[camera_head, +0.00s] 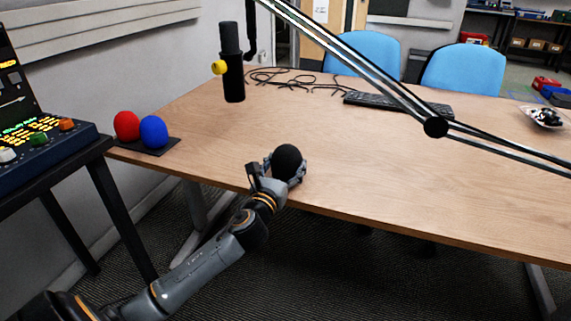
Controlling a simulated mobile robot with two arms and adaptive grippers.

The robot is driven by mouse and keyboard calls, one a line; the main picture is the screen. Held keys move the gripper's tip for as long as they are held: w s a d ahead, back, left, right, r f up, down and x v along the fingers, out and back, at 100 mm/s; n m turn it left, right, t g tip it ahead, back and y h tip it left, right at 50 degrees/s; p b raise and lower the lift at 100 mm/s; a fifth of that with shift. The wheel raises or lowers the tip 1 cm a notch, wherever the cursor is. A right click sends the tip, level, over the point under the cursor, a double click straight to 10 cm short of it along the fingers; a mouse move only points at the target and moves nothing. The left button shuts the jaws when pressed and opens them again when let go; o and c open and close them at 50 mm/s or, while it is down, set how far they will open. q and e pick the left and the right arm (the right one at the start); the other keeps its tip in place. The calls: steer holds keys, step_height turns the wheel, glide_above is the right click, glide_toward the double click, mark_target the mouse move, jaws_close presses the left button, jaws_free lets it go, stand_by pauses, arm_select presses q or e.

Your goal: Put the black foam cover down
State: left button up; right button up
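The black foam cover (287,162) is a round dark ball near the table's front edge, left of the middle. My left gripper (284,172) is around it, with fingers on both sides, and holds it at or just above the table top; I cannot tell if the cover touches the wood. A red foam cover (127,125) and a blue foam cover (153,131) sit on a small dark mat (167,149) at the table's left corner. My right gripper is out of view.
A black microphone (232,75) with a yellow knob hangs over the table's back left. Tangled black cables (290,79) and a keyboard (385,103) lie behind. A boom arm (374,78) crosses above the wooden table (400,190). A control console (35,140) stands at left.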

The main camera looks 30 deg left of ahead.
arm_select(q)
steer(key=shift+o, duration=0.9)
steer(key=shift+r, duration=0.2)
steer(key=v, duration=1.1)
steer(key=s+d+f+n+g, duration=0.2)
steer(key=s+f+n+g, duration=0.3)
steer(key=f+n, duration=0.45)
steer(key=s+d+f+n+g, duration=0.1)
steer(key=s+f+n+g, duration=0.4)
steer(key=f+n, duration=0.5)
steer(key=s+d+f+n+g+h, duration=0.4)
steer(key=s+d+f+n, duration=0.3)
steer(key=s+d+n, duration=0.5)
steer(key=shift+s+f+g+p, duration=0.3)
steer(key=shift+g, duration=0.4)
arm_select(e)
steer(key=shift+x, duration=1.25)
